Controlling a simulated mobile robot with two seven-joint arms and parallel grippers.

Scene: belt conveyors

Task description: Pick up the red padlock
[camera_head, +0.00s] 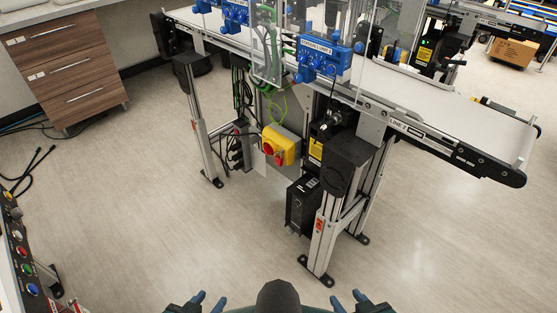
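A yellow switch box (284,143) with a red round knob (268,148) is mounted on the frame under the conveyor. A small red item that looks like the red padlock (279,158) hangs at the front of the box, just right of and below the knob; its details are too small to tell. My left gripper (209,301) is at the bottom edge, its blue fingertips apart and nothing between them. My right gripper (347,299) is at the bottom edge right of centre, also with fingertips apart and empty. Both are well away from the box.
The conveyor (405,90) runs above the box, its leg (325,235) standing to the right. A black unit (302,204) sits low beside that leg. A button panel (20,250) is at the left edge. The floor (150,220) in front is clear.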

